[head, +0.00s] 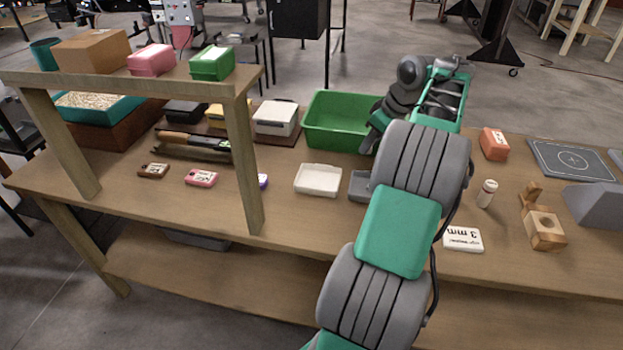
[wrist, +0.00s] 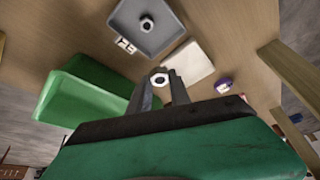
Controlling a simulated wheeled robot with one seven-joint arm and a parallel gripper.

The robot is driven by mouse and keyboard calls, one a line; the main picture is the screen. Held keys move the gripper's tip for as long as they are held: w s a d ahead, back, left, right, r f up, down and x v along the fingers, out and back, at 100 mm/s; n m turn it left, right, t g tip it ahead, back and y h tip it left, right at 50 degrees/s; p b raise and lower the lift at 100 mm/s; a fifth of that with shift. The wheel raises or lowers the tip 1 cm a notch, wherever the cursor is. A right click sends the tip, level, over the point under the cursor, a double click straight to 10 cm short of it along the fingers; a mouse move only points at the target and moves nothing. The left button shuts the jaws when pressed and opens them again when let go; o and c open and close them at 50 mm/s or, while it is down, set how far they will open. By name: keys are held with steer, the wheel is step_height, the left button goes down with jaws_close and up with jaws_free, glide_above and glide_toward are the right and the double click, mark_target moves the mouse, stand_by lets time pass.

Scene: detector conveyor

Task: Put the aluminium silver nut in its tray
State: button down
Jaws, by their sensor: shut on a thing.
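My gripper (wrist: 158,88) is shut on a silver nut (wrist: 158,77), held between the fingertips above the table in the wrist view. A grey tray (wrist: 170,42) lies at the top of that view with another nut (wrist: 146,24) in it. An empty white tray (wrist: 190,67) lies beside the grey one. In the head view the white tray (head: 318,181) is at mid-table and the grey tray (head: 357,188) is partly hidden by my arm. The held nut is not discernible there.
A green bin (head: 335,122) stands behind the trays, and a wooden shelf (head: 240,165) stands to the left.

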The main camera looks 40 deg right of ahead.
steer(key=w+a+f+b, duration=0.2)
steer(key=w+a+f, duration=0.3)
steer(key=w+a, duration=0.15)
glide_above(316, 181)
steer(key=s, duration=0.1)
step_height(316, 181, down, 5)
steer(key=shift+s+d+r, duration=0.1)
steer(key=shift+s+r, duration=0.05)
step_height(316, 181, down, 3)
steer(key=shift+r, duration=0.1)
steer(key=shift+f, duration=0.4)
steer(key=c, duration=1.2)
jaws_free()
steer(key=v, duration=1.2)
steer(key=shift+r, duration=0.2)
